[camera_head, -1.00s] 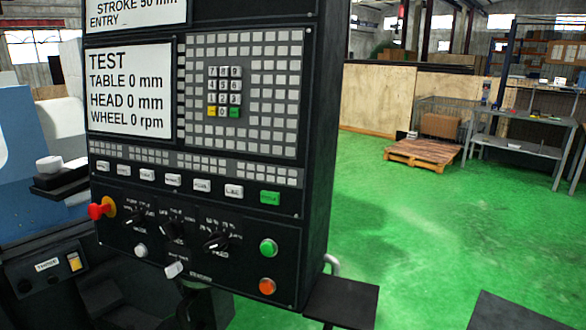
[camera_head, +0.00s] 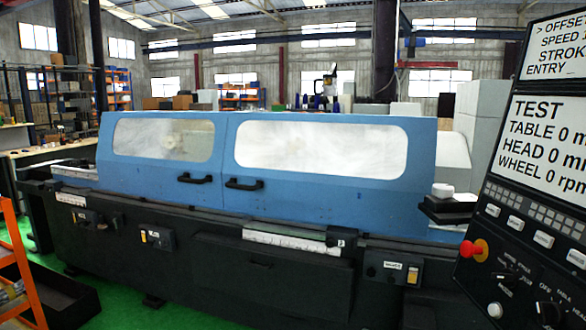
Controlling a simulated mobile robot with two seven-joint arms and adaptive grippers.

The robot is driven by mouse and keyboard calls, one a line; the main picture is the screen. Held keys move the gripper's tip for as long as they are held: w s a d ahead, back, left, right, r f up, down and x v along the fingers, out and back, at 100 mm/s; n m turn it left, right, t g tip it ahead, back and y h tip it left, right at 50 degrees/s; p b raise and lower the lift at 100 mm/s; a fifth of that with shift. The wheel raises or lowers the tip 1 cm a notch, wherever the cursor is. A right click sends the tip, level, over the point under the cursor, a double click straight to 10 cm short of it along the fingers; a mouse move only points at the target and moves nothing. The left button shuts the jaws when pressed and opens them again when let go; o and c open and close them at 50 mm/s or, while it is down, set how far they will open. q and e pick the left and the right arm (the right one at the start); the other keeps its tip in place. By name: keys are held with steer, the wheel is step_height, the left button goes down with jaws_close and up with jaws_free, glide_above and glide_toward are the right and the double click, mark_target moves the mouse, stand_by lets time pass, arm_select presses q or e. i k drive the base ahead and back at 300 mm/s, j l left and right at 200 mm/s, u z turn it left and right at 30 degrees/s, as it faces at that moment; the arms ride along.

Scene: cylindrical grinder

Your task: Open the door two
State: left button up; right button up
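The cylindrical grinder (camera_head: 270,255) fills the middle of the head view. Its blue guard has two sliding doors side by side, a left door (camera_head: 150,181) and a right door (camera_head: 320,202), each with a pale window. They meet at a seam left of the middle, with no visible gap. A black handle (camera_head: 195,179) sits on the left door's right edge. Another black handle (camera_head: 244,185) sits on the right door's left edge. Which one is door two cannot be told. Neither of my grippers is in view.
The black control panel (camera_head: 540,190) stands close at the right, with a red knob (camera_head: 474,250). An orange rack (camera_head: 22,270) stands at the left edge. Green floor (camera_head: 185,308) shows at the lower left, with a dark low tray (camera_head: 62,300) on it.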

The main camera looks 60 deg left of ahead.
mark_target(344, 145)
steer(key=u, duration=2.1)
steer(key=i+j+z, duration=0.1)
steer(key=i, duration=0.55)
steer(key=i+j+z, duration=0.15)
steer(key=i, duration=0.5)
